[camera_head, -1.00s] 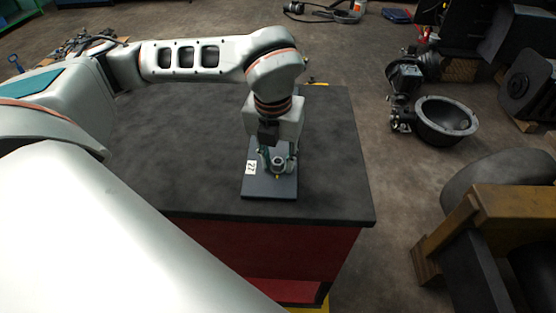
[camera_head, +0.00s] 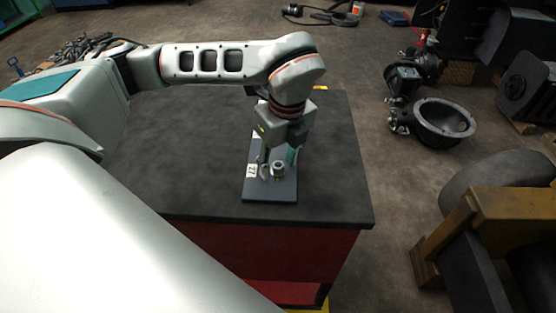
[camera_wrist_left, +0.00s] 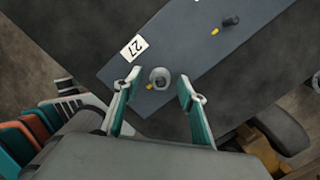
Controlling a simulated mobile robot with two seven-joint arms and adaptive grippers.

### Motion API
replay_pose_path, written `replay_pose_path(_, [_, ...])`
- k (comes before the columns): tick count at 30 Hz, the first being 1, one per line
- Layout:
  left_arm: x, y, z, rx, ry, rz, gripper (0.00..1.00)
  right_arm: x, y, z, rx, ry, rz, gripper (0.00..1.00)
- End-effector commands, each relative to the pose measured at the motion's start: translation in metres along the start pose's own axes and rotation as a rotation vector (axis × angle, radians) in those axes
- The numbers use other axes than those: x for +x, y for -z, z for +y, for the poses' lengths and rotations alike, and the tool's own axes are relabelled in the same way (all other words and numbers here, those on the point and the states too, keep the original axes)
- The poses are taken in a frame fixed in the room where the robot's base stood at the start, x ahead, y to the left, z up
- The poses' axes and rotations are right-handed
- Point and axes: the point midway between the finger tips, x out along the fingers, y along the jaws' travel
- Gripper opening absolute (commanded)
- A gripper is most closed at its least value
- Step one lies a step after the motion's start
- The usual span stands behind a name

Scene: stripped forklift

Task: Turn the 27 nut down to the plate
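The 27 nut (camera_head: 278,168) is a small grey ring on a dark plate (camera_head: 285,195) that lies on the black bench top. The white label reading 27 (camera_head: 251,170) is on the plate to the left of the nut. My left gripper (camera_head: 278,164) is over the plate. In the left wrist view its two teal fingers (camera_wrist_left: 158,92) are spread, one on each side of the nut (camera_wrist_left: 160,77), with visible gaps. Whether the nut sits tight on the plate (camera_wrist_left: 190,50) cannot be told. My right gripper is not in view.
In the left wrist view a dark post (camera_wrist_left: 231,20) stands on the plate farther along, beside a yellow mark. A dark bowl-shaped housing (camera_head: 444,122) and yellow forklift parts (camera_head: 500,215) are on the floor at right.

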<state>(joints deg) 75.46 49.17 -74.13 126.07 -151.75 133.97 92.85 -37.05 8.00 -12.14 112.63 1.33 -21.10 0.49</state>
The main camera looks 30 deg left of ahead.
Motion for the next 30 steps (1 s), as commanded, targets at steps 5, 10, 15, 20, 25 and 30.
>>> replay_pose_path(5, [0.001, 0.0, 0.0, -0.001, -0.001, 0.0, 0.41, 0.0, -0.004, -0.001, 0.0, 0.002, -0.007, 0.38])
replay_pose_path(10, [-0.002, 0.0, 0.0, -0.001, 0.001, 0.0, 0.41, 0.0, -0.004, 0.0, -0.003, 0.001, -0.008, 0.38])
replay_pose_path(15, [-0.022, 0.0, -0.002, -0.002, 0.004, -0.001, 0.41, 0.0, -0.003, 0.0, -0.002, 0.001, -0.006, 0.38])
replay_pose_path(20, [-0.055, 0.0, -0.002, 0.0, 0.006, -0.002, 0.41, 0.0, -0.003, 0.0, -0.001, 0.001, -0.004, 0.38])
replay_pose_path(25, [-0.088, 0.0, -0.001, -0.001, 0.003, -0.001, 0.41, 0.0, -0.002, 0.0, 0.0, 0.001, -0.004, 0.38])
replay_pose_path(30, [-0.11, 0.0, -0.001, -0.001, 0.001, -0.001, 0.41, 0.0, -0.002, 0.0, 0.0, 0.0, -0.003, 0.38])
